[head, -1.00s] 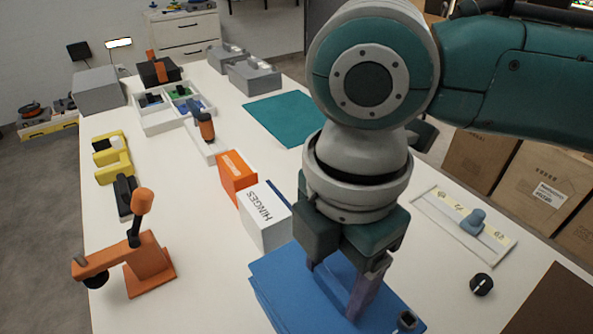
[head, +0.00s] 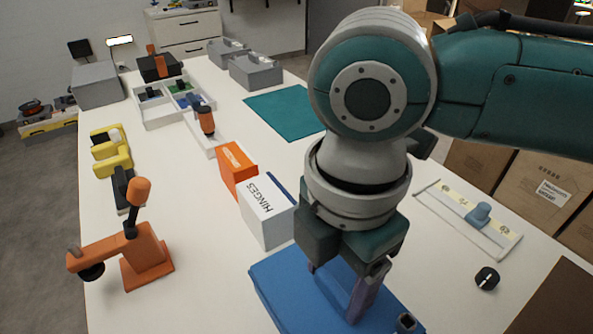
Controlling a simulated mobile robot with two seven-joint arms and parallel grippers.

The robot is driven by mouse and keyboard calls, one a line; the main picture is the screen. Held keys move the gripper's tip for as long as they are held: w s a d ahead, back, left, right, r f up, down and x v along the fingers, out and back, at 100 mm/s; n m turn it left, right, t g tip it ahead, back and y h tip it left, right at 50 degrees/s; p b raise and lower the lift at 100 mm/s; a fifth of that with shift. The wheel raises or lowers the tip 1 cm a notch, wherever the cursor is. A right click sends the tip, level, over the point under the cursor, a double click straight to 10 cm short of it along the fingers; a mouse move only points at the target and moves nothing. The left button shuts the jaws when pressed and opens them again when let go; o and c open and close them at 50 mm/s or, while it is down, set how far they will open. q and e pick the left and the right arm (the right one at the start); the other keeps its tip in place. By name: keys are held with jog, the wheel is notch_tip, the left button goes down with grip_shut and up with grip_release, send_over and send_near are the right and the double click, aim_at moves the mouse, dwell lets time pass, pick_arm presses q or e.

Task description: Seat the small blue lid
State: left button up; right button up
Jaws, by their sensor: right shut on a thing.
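A blue flat-topped piece (head: 277,289), which looks like the lid, lies at the bottom centre of the head view. My right gripper (head: 342,300) points down over it, with its fingers at the blue surface. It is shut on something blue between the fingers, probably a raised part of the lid. The gripper hides the middle of the blue piece, and the frame's bottom edge cuts it off. I cannot tell whether it sits flush on something below. My left gripper is not in view.
A white HINGES box (head: 268,218) and an orange box (head: 237,168) stand just behind the blue piece. An orange clamp-like tool (head: 148,255) stands at left. A teal mat (head: 287,112) is farther back.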

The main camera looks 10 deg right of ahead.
jog(key=shift+f, duration=0.2)
jog(key=o, duration=1.5)
jog(key=shift+r, duration=0.1)
notch_tip(320, 180, up, 10)
jog(key=shift+f+p, duration=0.1)
jog(key=shift+p, duration=0.95)
